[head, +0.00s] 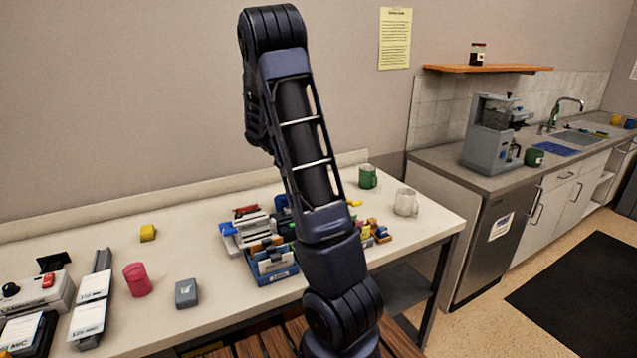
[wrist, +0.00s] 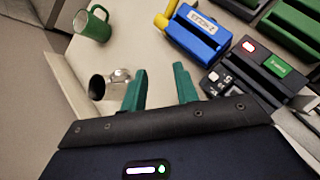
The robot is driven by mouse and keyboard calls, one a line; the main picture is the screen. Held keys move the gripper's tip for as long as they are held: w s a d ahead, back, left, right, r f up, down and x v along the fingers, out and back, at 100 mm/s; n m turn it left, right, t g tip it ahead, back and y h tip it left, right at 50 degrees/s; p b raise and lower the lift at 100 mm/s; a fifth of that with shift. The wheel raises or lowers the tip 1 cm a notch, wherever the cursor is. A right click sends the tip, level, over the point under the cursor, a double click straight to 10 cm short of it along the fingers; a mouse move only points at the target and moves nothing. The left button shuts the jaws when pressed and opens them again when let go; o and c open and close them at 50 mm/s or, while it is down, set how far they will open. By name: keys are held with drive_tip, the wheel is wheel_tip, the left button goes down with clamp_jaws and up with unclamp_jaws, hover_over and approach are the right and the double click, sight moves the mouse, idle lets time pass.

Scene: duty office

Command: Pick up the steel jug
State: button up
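The steel jug (head: 405,203) stands near the right end of the white table in the head view, pale and shiny with a handle. In the wrist view the jug (wrist: 112,84) shows as a shiny silver body with a dark round opening, left of my fingers. My gripper (wrist: 160,84) shows two green fingers, apart, with nothing between them. The jug is beside the left finger and not between the fingers. In the head view my gripper is hidden behind my arm.
A green mug (head: 367,176) stands behind the jug; it also shows in the wrist view (wrist: 92,24). The table edge is close to the jug. A red cup (head: 137,279) stands at left.

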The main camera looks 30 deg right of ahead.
drive_tip(key=w+d+f+n+h, duration=0.45)
drive_tip(key=w+f, duration=0.35)
drive_tip(key=w, duration=0.2)
drive_tip(key=shift+g, duration=0.4)
drive_tip(key=x, duration=1)
drive_tip(key=shift+f, duration=0.3)
drive_tip(key=shift+a, duration=0.1)
clamp_jaws()
